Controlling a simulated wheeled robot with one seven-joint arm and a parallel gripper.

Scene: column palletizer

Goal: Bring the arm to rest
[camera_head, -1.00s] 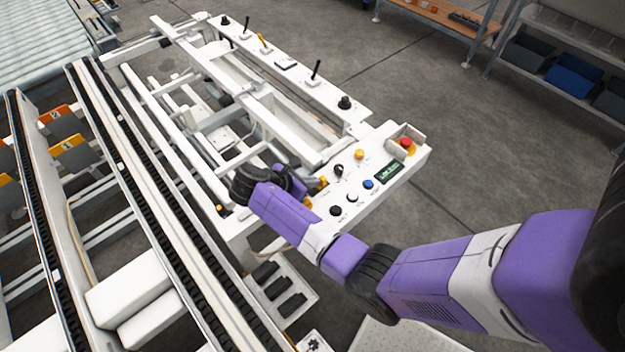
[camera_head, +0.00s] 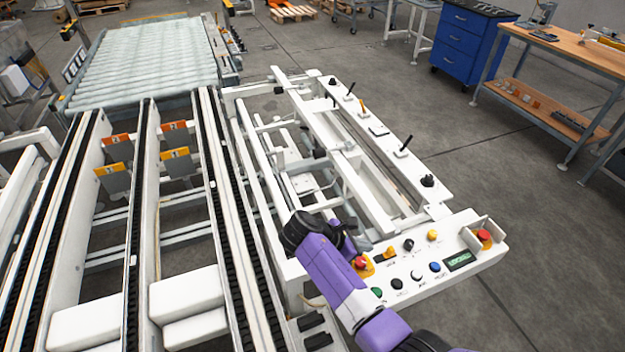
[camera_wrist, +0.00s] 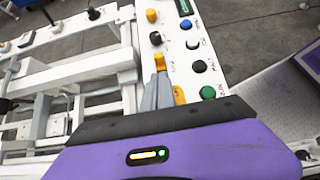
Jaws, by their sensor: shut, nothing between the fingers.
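My purple arm reaches in from the bottom of the head view to the near end of the white machine. My gripper (camera_head: 352,238) is at its end, beside the left edge of the control panel (camera_head: 468,268); its fingertips are hard to make out there. In the wrist view the grey fingers of my gripper (camera_wrist: 160,84) are together and empty. They point at the panel's edge, close to a yellow switch (camera_wrist: 160,61). Whether they touch it I cannot tell.
The panel carries a red stop button (camera_head: 484,236), a green button (camera_wrist: 208,92), black knobs and a small display (camera_head: 459,260). Conveyor rails (camera_head: 232,230) run along the left. A workbench (camera_head: 560,50) and blue cabinet (camera_head: 470,38) stand back right. Floor right of the panel is clear.

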